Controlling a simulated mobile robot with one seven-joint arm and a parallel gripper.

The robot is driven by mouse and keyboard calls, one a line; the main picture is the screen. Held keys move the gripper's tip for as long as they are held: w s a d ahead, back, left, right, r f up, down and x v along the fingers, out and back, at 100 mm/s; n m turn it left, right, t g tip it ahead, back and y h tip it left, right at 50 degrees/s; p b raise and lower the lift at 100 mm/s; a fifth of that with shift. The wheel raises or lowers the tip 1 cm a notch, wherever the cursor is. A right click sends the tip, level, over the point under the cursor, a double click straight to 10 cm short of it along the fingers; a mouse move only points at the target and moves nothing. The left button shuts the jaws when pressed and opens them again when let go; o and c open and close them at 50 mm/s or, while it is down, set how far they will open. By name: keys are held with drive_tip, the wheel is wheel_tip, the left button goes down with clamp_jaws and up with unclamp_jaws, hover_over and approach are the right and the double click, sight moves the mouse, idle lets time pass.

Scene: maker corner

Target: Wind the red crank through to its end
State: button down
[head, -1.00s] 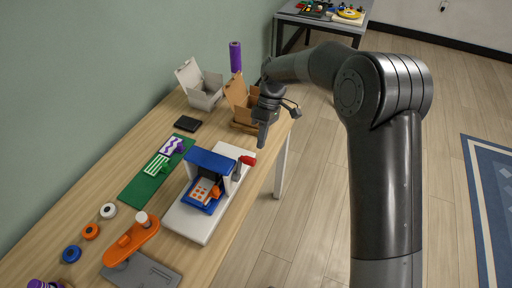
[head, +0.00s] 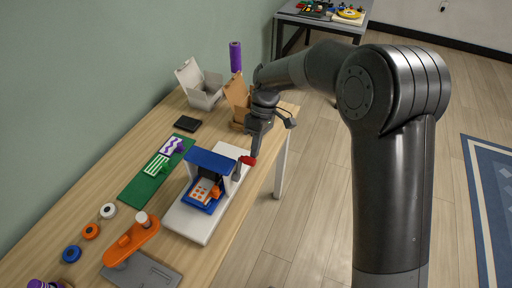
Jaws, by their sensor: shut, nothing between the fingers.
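The red crank (head: 248,161) is a small red handle on the right side of a blue press-like machine (head: 211,161), which stands on a white base plate (head: 196,225). My gripper (head: 253,154) points down right at the crank, its fingertips just above or against the red handle. I cannot tell whether they touch. The fingers are shut with nothing between them. The crank's arm beside the machine is partly hidden. Inside the machine's opening lies an orange and white patterned piece on a blue tray (head: 202,196).
A green mat (head: 143,187) with patterned pieces lies left of the machine. An orange tool (head: 131,239) is at the front. The table's right edge is close to the crank.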

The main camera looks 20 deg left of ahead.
sight(249, 163)
drive_tip(key=shift+s+r+t, duration=0.25)
drive_tip(key=shift+s+t, duration=0.1)
drive_tip(key=shift+t, duration=0.05)
drive_tip(key=s+t, duration=0.1)
drive_tip(key=s+r+t, duration=0.1)
drive_tip(key=t, duration=0.1)
drive_tip(key=s+t, duration=0.1)
drive_tip(key=shift+r+t, duration=0.3)
drive_tip(key=shift+t, duration=0.1)
drive_tip(key=shift+s+r, duration=0.1)
drive_tip(key=shift+s, duration=0.6)
drive_tip(key=s+f+t, duration=0.3)
drive_tip(key=s+t, duration=0.1)
drive_tip(key=s, duration=0.5)
drive_tip(key=shift+s, duration=0.1)
idle(0.4)
